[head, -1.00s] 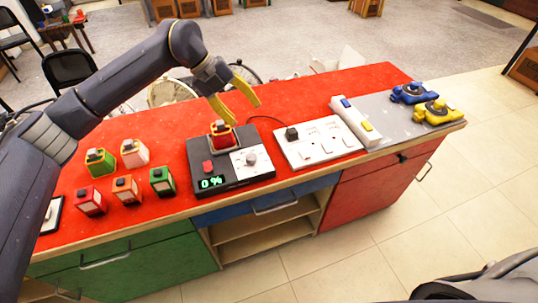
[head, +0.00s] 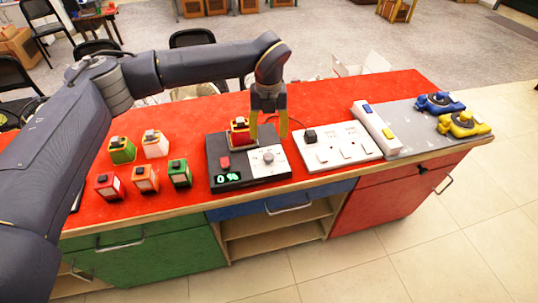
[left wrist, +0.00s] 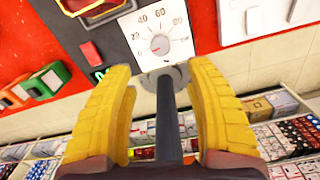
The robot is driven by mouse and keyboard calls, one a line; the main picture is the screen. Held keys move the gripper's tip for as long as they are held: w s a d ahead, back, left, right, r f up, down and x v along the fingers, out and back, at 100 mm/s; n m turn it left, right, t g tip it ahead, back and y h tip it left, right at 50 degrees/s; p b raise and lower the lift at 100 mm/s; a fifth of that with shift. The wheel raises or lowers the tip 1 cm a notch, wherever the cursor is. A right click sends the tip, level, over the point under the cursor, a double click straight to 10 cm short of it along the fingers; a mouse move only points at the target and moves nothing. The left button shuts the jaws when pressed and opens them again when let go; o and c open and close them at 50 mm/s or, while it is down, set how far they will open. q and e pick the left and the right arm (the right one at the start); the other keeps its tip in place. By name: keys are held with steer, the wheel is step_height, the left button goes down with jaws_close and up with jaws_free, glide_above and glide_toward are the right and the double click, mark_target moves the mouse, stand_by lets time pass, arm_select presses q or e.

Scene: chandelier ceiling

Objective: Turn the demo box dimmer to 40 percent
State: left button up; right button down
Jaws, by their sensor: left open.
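The dark demo box (head: 228,184) stands on the red worktop, with a green display (head: 228,177) reading 0 %. Its dimmer is a round grey knob (head: 268,158) on a white scale plate; the knob and scale numbers also show in the left wrist view (left wrist: 159,45). A red and yellow block (head: 239,131) sits on the box's back part, and a red switch (head: 224,162) is in front of it. My left gripper (head: 268,135) is open, pointing down above and just behind the knob, with nothing between its yellow fingers. My right gripper is not in view.
A white bar with blue and yellow buttons (head: 376,127) and blue and yellow devices (head: 461,124) are at the right end.

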mark_target(268, 155)
arm_select(q)
step_height(268, 155, down, 11)
steer(key=shift+f, duration=0.15)
stand_by(0.4)
steer(key=shift+c, duration=0.3)
jaws_close()
